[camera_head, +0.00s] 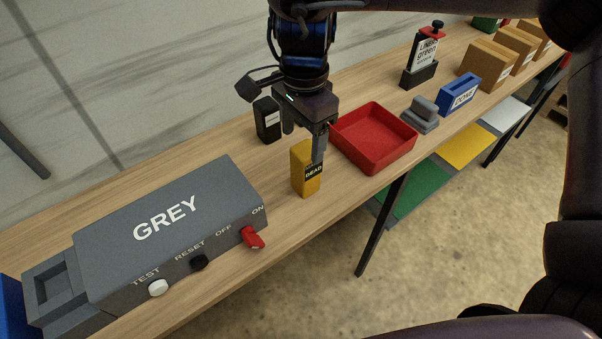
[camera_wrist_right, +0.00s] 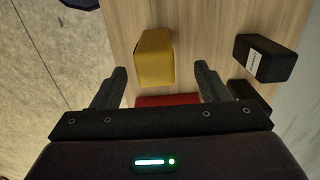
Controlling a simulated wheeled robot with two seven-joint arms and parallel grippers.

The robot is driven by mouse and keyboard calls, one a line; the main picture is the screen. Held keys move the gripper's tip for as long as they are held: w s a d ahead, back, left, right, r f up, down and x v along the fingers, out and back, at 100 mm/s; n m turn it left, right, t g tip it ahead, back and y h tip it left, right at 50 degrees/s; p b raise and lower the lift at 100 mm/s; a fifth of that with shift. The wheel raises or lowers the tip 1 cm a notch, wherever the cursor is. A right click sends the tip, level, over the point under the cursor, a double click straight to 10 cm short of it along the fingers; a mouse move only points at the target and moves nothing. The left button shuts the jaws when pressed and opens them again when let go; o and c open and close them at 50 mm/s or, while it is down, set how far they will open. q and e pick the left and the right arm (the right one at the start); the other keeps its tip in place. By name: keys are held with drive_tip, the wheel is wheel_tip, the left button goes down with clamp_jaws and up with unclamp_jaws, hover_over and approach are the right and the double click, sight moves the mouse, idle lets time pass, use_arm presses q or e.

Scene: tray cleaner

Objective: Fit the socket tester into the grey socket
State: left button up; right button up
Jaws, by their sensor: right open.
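The yellow tester block (camera_head: 303,176), with a black "DEAD" label, stands upright on the wooden bench. It also shows in the right wrist view (camera_wrist_right: 154,52). My right gripper (camera_head: 304,145) is over it, open, with one finger in front of its upper part. In the wrist view the block shows between the spread fingertips (camera_wrist_right: 161,70), with gaps on both sides. The grey socket (camera_head: 60,287) is a block with a square recess at the left end of the grey box marked "GREY" (camera_head: 165,215). The recess looks empty. My left gripper is not in view.
The grey box has a white TEST button (camera_head: 158,287), a black RESET knob (camera_head: 199,262) and a red switch (camera_head: 252,238). A black block (camera_head: 267,121) stands behind the gripper. A red tray (camera_head: 372,163) is to the right, then a blue "DONE" holder (camera_head: 459,95).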

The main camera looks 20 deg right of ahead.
sight(306, 163)
drive_tip(key=shift+w+d+f, duration=0.15)
drive_tip(key=shift+w+d, duration=0.05)
drive_tip(key=shift+d, duration=0.2)
drive_tip(key=shift+s+d+f, duration=0.1)
drive_tip(key=f, duration=0.2)
drive_tip(key=f+p, duration=0.1)
drive_tip(key=f, duration=0.3)
drive_tip(key=shift+s, duration=0.3)
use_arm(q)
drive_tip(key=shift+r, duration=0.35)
use_arm(e)
drive_tip(key=shift+f, duration=0.55)
drive_tip(key=c, duration=1.1)
drive_tip(key=shift+r, duration=0.1)
drive_tip(key=shift+c, duration=0.2)
